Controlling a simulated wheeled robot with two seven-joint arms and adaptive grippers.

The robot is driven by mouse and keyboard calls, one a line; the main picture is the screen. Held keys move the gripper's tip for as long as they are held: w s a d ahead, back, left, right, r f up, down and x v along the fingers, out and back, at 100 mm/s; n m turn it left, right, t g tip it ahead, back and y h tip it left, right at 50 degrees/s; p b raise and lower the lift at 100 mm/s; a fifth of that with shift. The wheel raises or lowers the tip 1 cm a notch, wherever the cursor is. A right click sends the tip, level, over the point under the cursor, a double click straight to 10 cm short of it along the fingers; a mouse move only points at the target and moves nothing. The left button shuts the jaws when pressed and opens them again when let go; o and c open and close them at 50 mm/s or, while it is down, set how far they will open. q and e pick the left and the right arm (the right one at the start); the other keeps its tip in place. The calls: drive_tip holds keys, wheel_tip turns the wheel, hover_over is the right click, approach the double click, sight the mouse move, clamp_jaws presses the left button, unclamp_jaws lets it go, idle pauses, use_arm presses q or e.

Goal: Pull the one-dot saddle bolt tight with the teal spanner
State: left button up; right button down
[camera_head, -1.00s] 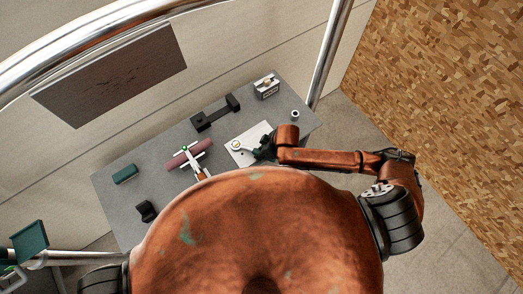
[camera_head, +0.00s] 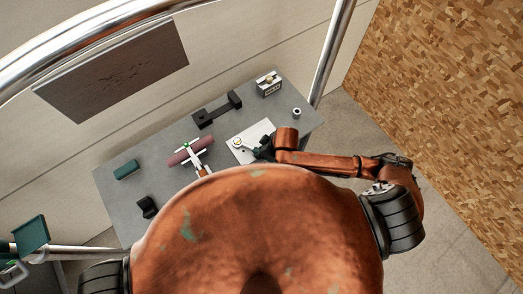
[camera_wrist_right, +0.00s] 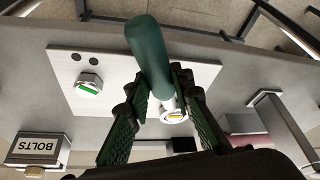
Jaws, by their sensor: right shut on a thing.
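The teal spanner (camera_wrist_right: 148,55) shows in the right wrist view, its handle rising towards the top of the picture. Its silver head is at a bolt with a yellow mark (camera_wrist_right: 175,116) on the pale saddle plate (camera_wrist_right: 207,75). My right gripper (camera_wrist_right: 160,97) is shut on the spanner, just beside that bolt. A second bolt with a green mark (camera_wrist_right: 89,86) stands by two dark dots. Any dots by the yellow-marked bolt are hidden. In the head view my right gripper (camera_head: 262,150) is low over the plate (camera_head: 262,128). My left gripper is not in view.
A BOLTS box (camera_head: 268,85), a small ring (camera_head: 297,112) and a black bracket (camera_head: 217,109) stand on the grey table (camera_head: 120,200). A teal block (camera_head: 127,170) is further left.

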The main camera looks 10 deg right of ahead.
drive_tip(key=shift+s+a, duration=0.1)
drive_tip(key=shift+s+a+m, duration=0.25)
drive_tip(key=shift+a+m, duration=0.1)
drive_tip(key=shift+m, duration=0.15)
drive_tip(key=shift+s+a, duration=0.1)
idle(0.5)
drive_tip(key=shift+s+a+m+h, duration=0.25)
drive_tip(key=shift+a+m+h, duration=0.05)
drive_tip(key=shift+m, duration=0.2)
drive_tip(key=shift+s+a+m+t, duration=0.3)
drive_tip(key=shift+a+m+t, duration=0.15)
drive_tip(key=shift+m, duration=0.15)
drive_tip(key=shift+a, duration=0.1)
idle(0.4)
drive_tip(key=shift+s+a+m+h, duration=0.2)
drive_tip(key=shift+a+m+h, duration=0.1)
drive_tip(key=shift+a, duration=0.1)
